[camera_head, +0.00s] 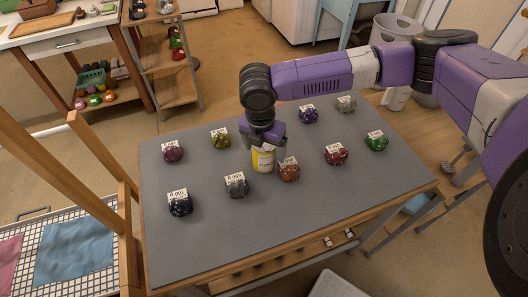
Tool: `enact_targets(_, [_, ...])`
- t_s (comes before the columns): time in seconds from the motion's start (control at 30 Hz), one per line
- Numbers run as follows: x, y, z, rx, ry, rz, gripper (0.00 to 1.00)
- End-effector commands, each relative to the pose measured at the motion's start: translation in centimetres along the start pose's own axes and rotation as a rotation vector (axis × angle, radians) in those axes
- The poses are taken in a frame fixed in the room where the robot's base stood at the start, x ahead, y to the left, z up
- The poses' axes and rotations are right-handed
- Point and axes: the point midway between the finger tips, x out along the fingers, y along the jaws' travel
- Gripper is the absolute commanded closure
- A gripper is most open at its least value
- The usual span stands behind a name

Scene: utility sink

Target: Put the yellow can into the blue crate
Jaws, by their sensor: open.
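The yellow can (262,159), with a white label on its side, stands upright near the middle of the grey table top (330,205). My gripper (264,144) points down directly over the can, and its open jaws are at the can's upper end. The gripper hides the can's top, and I cannot tell whether the fingers touch it. I see no clear blue crate. A partly hidden light blue object (418,203) sits low to the right of the table, and I cannot tell whether it is a crate.
The table's front left is clear. A tiled surface (103,248) with blue and pink cloths lies at lower left. A wooden frame (60,160) stands left.

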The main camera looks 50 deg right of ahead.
Motion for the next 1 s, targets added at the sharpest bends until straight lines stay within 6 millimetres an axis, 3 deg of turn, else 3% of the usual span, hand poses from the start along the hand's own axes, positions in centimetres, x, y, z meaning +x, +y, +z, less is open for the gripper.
enact_targets(0.23, [0.2, 0.0, 0.0, 0.0, 0.0, 0.0, 0.15])
enact_targets(0.6, [0.1, 0.0, 0.0, 0.0, 0.0, 0.0, 0.85])
enact_targets(1.0, [-0.9, 0.0, 0.2, 0.0, -0.001, 0.001, 0.86])
